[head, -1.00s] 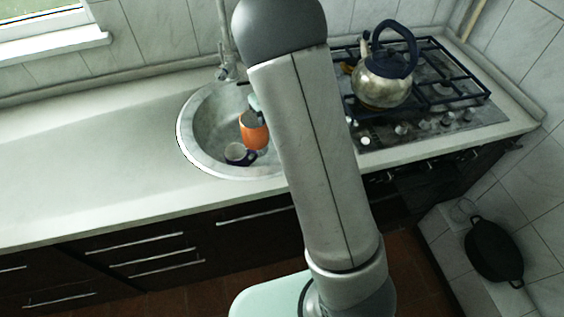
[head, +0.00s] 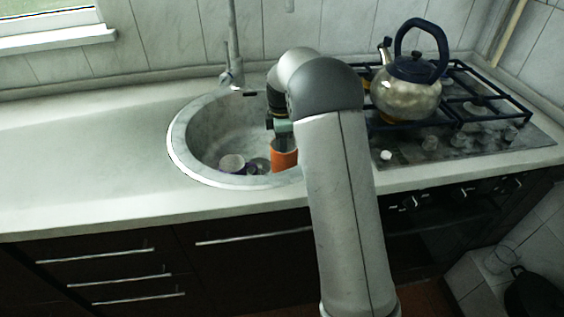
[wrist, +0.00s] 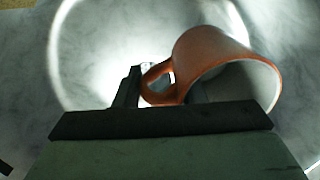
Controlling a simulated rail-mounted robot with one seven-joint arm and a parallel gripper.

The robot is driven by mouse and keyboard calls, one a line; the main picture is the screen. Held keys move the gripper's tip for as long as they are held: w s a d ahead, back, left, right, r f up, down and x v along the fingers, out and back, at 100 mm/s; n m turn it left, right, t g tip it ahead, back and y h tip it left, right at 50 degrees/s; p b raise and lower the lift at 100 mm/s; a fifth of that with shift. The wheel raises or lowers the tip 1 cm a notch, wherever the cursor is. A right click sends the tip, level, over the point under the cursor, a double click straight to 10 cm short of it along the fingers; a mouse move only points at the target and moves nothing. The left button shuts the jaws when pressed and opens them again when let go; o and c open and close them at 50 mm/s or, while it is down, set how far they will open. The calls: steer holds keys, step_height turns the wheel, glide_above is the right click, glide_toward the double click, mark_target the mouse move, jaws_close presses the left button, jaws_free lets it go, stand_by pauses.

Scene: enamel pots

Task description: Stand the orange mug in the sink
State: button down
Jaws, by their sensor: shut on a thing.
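The orange mug (head: 284,157) is within the sink's outline in the head view, at the right of the bowl and partly hidden by my arm. It looks roughly upright there. My gripper (head: 282,128) is at the top of the mug, its fingers mostly hidden. In the wrist view, the mug (wrist: 204,48) shows its open mouth at the lower right. My gripper (wrist: 160,90) is shut on it at the handle side. I cannot tell whether the mug's base touches the sink floor. The round grey sink (head: 178,148) is set in the counter.
A dark-blue and white mug (head: 232,162) is in the sink, left of the orange mug. A faucet (head: 232,70) stands behind the bowl. A kettle (head: 407,98) is on the hob at right. The counter (head: 80,150) at left is clear.

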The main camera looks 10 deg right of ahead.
steer(key=shift+f, duration=2.65)
steer(key=shift+f+b, duration=0.2)
steer(key=shift+b, duration=0.1)
steer(key=c, duration=0.9)
jaws_free()
steer(key=shift+r, duration=0.1)
step_height(320, 180, up, 12)
steer(key=shift+w+r+p, duration=0.1)
steer(key=shift+p, duration=0.55)
